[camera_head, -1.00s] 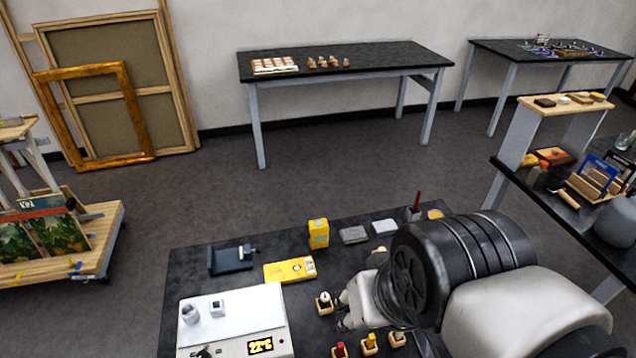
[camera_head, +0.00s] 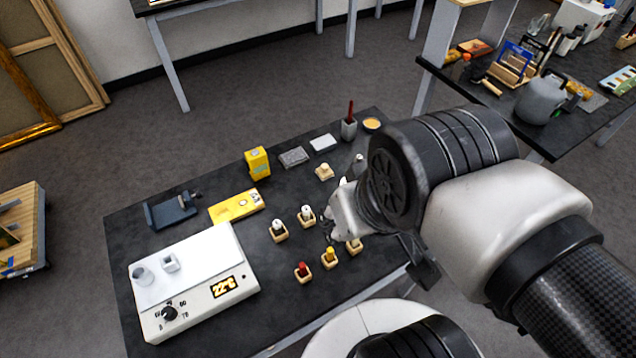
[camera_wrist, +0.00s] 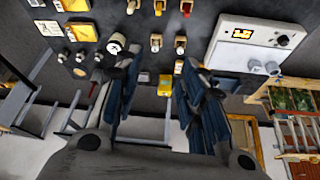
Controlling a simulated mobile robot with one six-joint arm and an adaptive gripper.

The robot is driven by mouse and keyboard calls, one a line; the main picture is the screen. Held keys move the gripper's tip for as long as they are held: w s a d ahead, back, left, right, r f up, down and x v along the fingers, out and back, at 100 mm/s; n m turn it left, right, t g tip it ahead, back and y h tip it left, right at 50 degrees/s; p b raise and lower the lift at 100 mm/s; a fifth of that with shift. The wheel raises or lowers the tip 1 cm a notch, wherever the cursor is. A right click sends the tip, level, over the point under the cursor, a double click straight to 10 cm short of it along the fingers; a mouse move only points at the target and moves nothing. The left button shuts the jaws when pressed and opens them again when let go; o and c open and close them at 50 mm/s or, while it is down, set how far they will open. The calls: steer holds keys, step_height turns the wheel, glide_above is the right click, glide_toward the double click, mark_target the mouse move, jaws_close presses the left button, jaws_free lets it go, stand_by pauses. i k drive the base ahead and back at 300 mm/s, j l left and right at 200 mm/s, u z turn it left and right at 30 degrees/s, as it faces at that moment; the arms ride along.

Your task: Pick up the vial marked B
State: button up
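Several small vials stand upright in wooden blocks on the dark table. Two have pale tops, a left one (camera_head: 279,231) and a right one (camera_head: 306,216). In front of them are a red-topped vial (camera_head: 303,272), a yellow-topped vial (camera_head: 329,258) and a partly hidden one (camera_head: 354,246). The letter B is not readable on any of them. My gripper (camera_head: 334,225) is just right of the right pale-topped vial. In the wrist view, my gripper (camera_wrist: 160,62) is open with its fingers apart and nothing seen held. The pale-topped (camera_wrist: 156,43) and red-topped (camera_wrist: 186,8) vials show beyond the fingers.
A white heater with a display (camera_head: 190,280) fills the table's front left. Behind are a yellow case (camera_head: 236,206), a yellow box (camera_head: 257,163), a blue-grey stand (camera_head: 172,210) and a grey cup (camera_head: 349,129). A cluttered side table (camera_head: 555,137) stands at right.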

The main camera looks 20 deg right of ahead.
mark_target(306, 215)
steer(key=k+l+u, duration=0.1)
steer(key=l+u, duration=0.15)
steer(key=u, duration=0.2)
steer(key=k+l+u, duration=0.1)
steer(key=u, duration=0.35)
steer(key=l, duration=0.1)
